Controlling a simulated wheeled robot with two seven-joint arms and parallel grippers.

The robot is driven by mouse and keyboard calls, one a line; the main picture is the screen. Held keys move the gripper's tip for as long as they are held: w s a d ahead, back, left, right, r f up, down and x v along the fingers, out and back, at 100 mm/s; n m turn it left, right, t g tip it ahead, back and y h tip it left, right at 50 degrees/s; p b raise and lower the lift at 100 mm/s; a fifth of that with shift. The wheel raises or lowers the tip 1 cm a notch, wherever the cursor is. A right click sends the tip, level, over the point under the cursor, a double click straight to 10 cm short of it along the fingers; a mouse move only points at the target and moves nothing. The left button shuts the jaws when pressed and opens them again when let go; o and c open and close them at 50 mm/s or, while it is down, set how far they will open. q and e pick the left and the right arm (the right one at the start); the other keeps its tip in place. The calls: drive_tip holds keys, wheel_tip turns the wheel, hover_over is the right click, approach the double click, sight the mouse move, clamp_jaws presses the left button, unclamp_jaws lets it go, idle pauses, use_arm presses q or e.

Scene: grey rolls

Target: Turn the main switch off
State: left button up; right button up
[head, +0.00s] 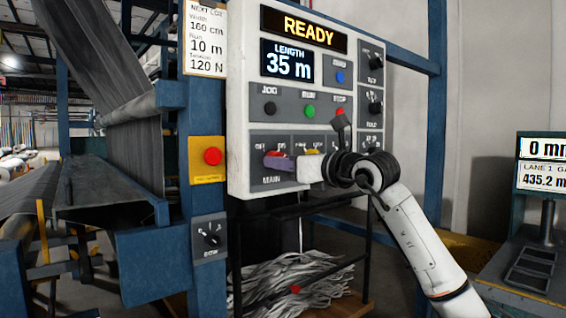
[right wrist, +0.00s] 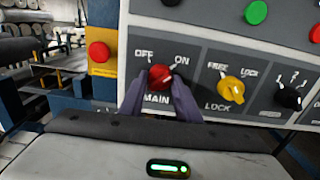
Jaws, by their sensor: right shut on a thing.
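The main switch is a red knob (right wrist: 160,76) on a dark plate marked OFF at left, ON at right and MAIN below. A small pale mark on the knob seems to lean to the upper right, towards ON. My right gripper (right wrist: 160,92) has one purple finger on each side of the knob and is shut on it. In the head view my right gripper (head: 279,162) reaches the panel's lower left from the right and covers most of the knob. My left gripper is in neither view.
The white control panel (head: 238,100) shows READY and 35 m. A yellow LOCK knob (right wrist: 232,89) and a black selector (right wrist: 288,95) sit right of the main switch. A red button on a yellow box (head: 212,156) is to the left. A screen (head: 540,165) stands far right.

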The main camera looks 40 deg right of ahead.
use_arm(q)
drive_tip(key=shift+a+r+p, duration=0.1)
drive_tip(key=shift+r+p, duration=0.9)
drive_tip(key=shift+p, duration=0.65)
use_arm(e)
drive_tip(key=shift+d+r+n, duration=0.1)
drive_tip(key=shift+r+n, duration=0.05)
drive_tip(key=shift+n, duration=8.75)
drive_tip(key=o, duration=1.1)
